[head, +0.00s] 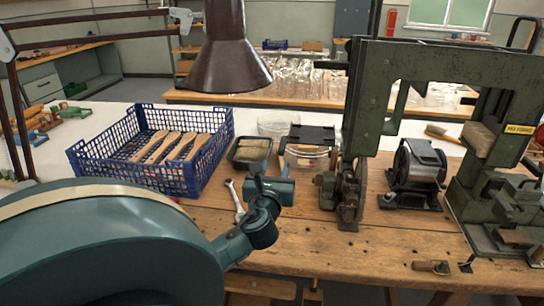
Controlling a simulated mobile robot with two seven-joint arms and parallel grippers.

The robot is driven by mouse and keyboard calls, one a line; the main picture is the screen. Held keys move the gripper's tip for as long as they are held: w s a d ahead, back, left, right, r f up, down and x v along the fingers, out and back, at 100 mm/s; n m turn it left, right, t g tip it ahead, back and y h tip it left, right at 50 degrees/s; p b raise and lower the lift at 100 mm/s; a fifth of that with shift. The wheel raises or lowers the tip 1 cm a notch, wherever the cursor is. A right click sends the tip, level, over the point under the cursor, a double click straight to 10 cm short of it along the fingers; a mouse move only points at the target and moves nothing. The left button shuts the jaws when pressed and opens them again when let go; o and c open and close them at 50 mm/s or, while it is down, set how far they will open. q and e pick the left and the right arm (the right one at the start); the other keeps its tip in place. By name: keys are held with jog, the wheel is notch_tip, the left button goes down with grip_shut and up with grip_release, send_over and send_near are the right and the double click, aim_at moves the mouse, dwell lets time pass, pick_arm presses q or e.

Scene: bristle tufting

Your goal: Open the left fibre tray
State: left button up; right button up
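A small dark tray (239,163) with a tan block of what looks like fibre stands on the workbench, just right of the blue crate. To its right is a second container (306,161), rounded and pale, with a flat black plate (311,134) over its back part. I cannot tell whether the dark tray has a clear lid. My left gripper (262,169), teal, is in front of the dark tray's right edge and overlaps it in the picture. Its fingers are small and partly hidden by its body, and contact is unclear. My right gripper is not in view.
A blue mesh crate (186,184) holds several wooden brush handles. A spanner (236,202) lies near my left gripper. A brown lamp shade (228,60) hangs above. A green machine (392,75) and a grinder-like motor (418,168) stand right. The bench front is mostly clear.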

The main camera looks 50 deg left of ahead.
pick_arm(q)
jog(key=v, duration=0.4)
dwell(0.5)
jog(key=s+d+f+n+g+h, duration=0.1)
jog(key=s+d+f+n+h, duration=0.1)
jog(key=d+f+n+h, duration=0.5)
jog(key=s+d+f+n+g+h, duration=0.15)
jog(key=d+f+n, duration=0.25)
jog(key=d+f, duration=0.5)
jog(key=s+d+f+n+h, duration=0.3)
jog(key=d+n, duration=0.4)
jog(key=s+d+f+n+h, duration=0.3)
jog(key=s+d+f+n, duration=0.1)
jog(key=d+n, duration=0.3)
jog(key=shift+s+p, duration=0.25)
jog(key=shift+p, duration=0.2)
